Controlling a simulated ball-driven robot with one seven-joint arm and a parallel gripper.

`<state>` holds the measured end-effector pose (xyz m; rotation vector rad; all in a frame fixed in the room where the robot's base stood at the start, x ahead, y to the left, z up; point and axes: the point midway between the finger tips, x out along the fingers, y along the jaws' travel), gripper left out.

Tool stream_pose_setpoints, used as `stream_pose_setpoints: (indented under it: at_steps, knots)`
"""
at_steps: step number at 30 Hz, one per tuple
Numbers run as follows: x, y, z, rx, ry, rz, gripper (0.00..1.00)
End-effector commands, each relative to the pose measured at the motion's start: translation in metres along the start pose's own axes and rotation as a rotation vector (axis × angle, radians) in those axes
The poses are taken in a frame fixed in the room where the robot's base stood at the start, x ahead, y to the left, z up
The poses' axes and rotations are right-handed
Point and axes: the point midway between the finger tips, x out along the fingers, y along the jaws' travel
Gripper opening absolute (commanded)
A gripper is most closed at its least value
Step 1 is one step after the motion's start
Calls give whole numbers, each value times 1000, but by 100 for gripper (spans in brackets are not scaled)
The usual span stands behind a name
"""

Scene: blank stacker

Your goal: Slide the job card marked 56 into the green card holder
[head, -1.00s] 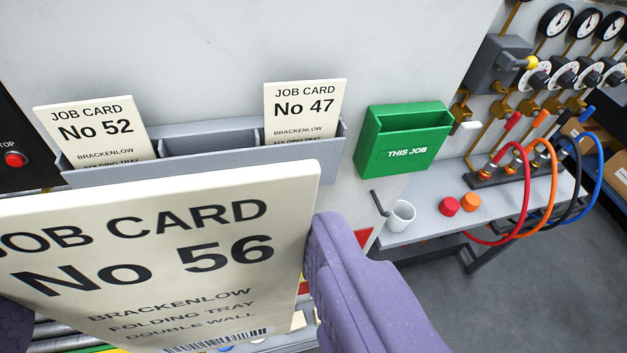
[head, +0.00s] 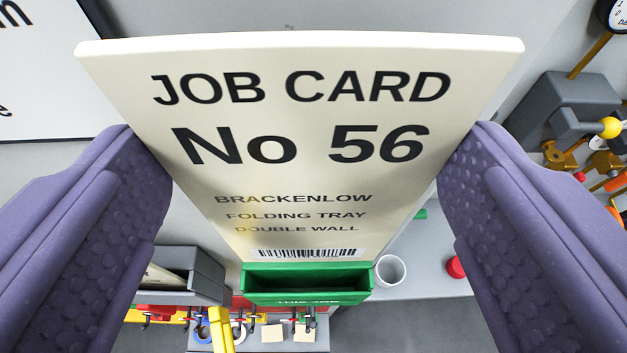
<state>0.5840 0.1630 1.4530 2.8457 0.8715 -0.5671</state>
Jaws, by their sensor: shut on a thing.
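The job card marked 56 (head: 300,185) is a cream card held upright, its print facing me. My gripper (head: 305,160) is shut on it, one purple finger on each side edge. The green card holder (head: 308,296) shows just below the card's lower edge in the picture, its open slot facing up. The card's bottom overlaps the back of the holder in view. I cannot tell whether its lower edge is above the slot or inside it. Most of the label on the holder's front is cut off from sight.
The grey card rack (head: 190,270) is left of the holder, with a card in it. A white cup (head: 390,270) and a red cap (head: 456,267) stand on the grey shelf (head: 425,260) to the right. A grey valve box (head: 570,105) with pipes is at the right.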

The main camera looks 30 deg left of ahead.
Motion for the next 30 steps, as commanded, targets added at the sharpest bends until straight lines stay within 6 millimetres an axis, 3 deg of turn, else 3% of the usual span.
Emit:
stream_pose_setpoints:
  at_steps: [21, 30]
  knots:
    - [18, 0, 43, 0, 0, 0, 57]
    - [19, 0, 46, 0, 0, 0, 57]
